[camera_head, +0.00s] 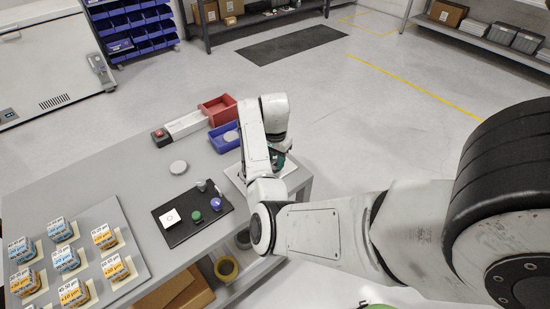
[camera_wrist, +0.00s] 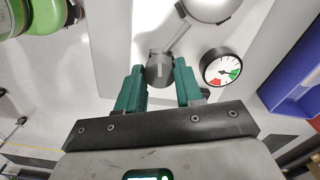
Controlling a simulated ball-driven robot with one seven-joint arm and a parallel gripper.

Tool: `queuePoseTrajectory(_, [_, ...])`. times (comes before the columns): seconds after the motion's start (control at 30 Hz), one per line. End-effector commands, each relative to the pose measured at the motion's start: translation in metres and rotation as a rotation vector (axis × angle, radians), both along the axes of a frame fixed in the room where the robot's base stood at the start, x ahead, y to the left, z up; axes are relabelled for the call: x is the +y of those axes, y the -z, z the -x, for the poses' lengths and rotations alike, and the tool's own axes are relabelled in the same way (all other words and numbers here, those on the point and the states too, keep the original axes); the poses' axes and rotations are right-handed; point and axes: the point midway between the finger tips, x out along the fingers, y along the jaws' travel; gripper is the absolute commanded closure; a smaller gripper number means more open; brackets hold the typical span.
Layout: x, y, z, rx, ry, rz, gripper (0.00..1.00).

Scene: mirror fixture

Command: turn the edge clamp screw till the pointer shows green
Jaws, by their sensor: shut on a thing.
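In the wrist view, my gripper (camera_wrist: 160,82) has its two green fingers closed around a grey screw knob (camera_wrist: 158,68), one finger on each side. The knob sits at the end of a grey bar, beside a round silvery part (camera_wrist: 207,8) at the top edge. A round dial (camera_wrist: 220,67) with a black rim stands just right of the fingers. Its white face has red and green sectors; the needle is too small to read surely. In the head view, my arm hides the knob and dial, and only part of the white fixture plate (camera_head: 235,172) shows.
A blue bin (camera_head: 224,138) and a red bin (camera_head: 217,108) stand behind the fixture on the grey table (camera_head: 130,165). A black tray (camera_head: 183,232) with small round parts and a white square lies to the left. Labelled boxes (camera_head: 66,258) fill the near left.

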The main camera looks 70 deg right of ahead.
Motion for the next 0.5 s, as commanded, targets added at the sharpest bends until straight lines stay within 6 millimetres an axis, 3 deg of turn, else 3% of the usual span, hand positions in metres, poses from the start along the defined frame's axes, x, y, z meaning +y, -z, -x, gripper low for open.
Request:
queuePoseTrajectory(0.2, [-0.0005, -0.0006, -0.0004, -0.001, -0.001, 0.002, 0.95])
queuePoseTrajectory(0.23, [-0.0005, -0.0006, -0.0004, -0.002, -0.001, 0.002, 0.61])
queuePoseTrajectory(0.5, [-0.0003, -0.0004, -0.0003, -0.001, -0.002, 0.001, 0.39])
